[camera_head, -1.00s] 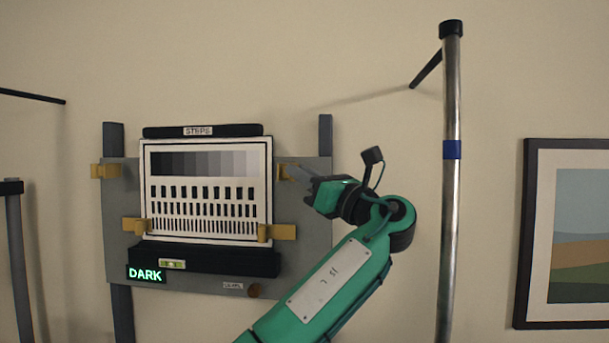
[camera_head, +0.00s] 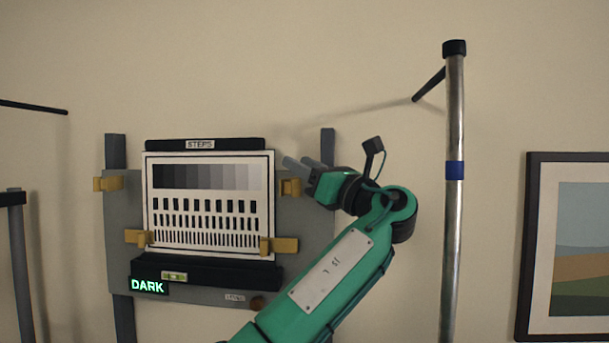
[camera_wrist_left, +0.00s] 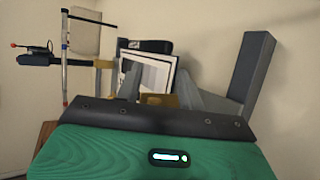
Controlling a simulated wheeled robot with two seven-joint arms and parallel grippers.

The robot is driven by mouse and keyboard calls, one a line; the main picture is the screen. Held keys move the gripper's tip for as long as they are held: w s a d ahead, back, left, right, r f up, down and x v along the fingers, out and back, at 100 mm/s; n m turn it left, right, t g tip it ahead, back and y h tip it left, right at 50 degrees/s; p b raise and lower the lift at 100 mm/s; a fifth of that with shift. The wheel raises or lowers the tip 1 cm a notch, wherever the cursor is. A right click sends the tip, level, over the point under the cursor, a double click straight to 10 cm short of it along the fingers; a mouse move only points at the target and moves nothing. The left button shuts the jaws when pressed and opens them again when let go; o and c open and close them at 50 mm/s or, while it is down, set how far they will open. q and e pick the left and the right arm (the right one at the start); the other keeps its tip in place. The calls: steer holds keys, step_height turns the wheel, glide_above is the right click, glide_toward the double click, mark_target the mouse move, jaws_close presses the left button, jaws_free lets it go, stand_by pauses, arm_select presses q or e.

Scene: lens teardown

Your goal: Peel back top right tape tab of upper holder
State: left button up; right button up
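A white chart card (camera_head: 208,246) with grey steps and rows of black bars sits on a grey board (camera_head: 316,225), under a black bar labelled STEPS (camera_head: 200,144). Yellow tabs show at its corners: top right (camera_head: 290,187), top left (camera_head: 107,184), lower right (camera_head: 279,245) and lower left (camera_head: 137,237). My left gripper (camera_head: 299,162) is open, its two fingers apart, just above and right of the top right tab. In the left wrist view a yellow tab (camera_wrist_left: 160,100) shows between the spread fingers. I cannot tell whether they touch it. My right gripper is not in view.
A black ledge (camera_head: 210,272) with a small level and a lit DARK sign (camera_head: 148,286) lies below the card. A metal pole (camera_head: 453,240) with a blue band stands right of my arm. A framed picture (camera_head: 535,250) hangs at far right.

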arm_select(q)
step_height(320, 180, up, 16)
steer(key=p, duration=0.6)
steer(key=shift+f, duration=0.2)
steer(key=shift+f, duration=0.1)
